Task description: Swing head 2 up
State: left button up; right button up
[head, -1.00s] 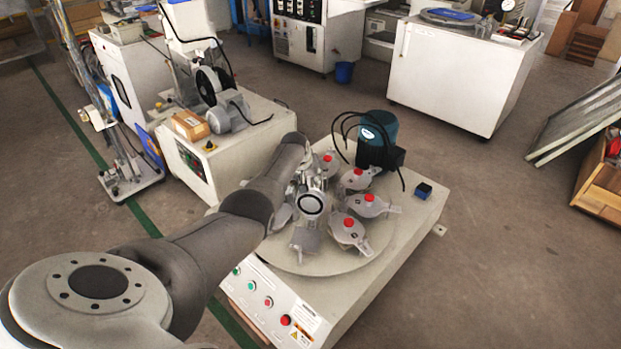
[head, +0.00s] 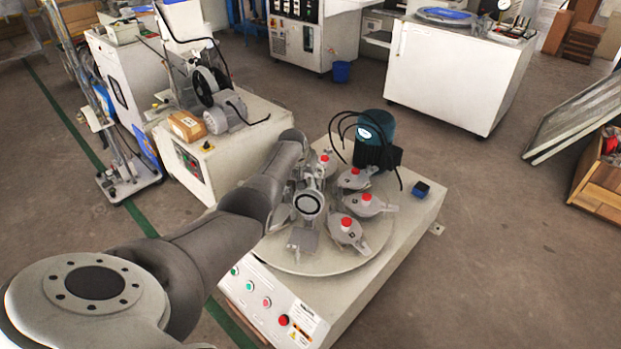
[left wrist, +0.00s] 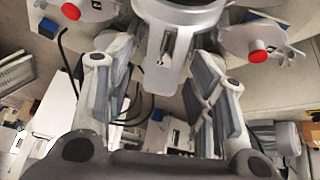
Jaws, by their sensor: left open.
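The round turntable (head: 340,262) of the tile tester carries several grey heads with red knobs. Heads show at the right front (head: 348,232), right (head: 367,204) and back right (head: 355,178). Which one is head 2, I cannot read. My left gripper (head: 308,200) is over the left part of the turntable and hides what lies under it. In the left wrist view, its fingers (left wrist: 160,88) are open on either side of a grey metal part (left wrist: 168,50), with gaps visible. Red-knobbed heads flank it at left (left wrist: 72,11) and right (left wrist: 258,56). My right gripper is not in view.
A dark teal motor (head: 376,140) with black cables stands behind the turntable. A small blue-black box (head: 422,190) sits at the base's right edge. Control buttons (head: 266,302) line the front. Another machine with a grey motor (head: 224,118) stands close behind my left arm.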

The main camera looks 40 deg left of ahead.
pick_arm(q)
jog(key=shift+s+f, duration=0.2)
jog(key=shift+f, duration=0.1)
jog(key=shift+s, duration=0.1)
jog(key=shift+v, duration=1)
jog(key=v, duration=1)
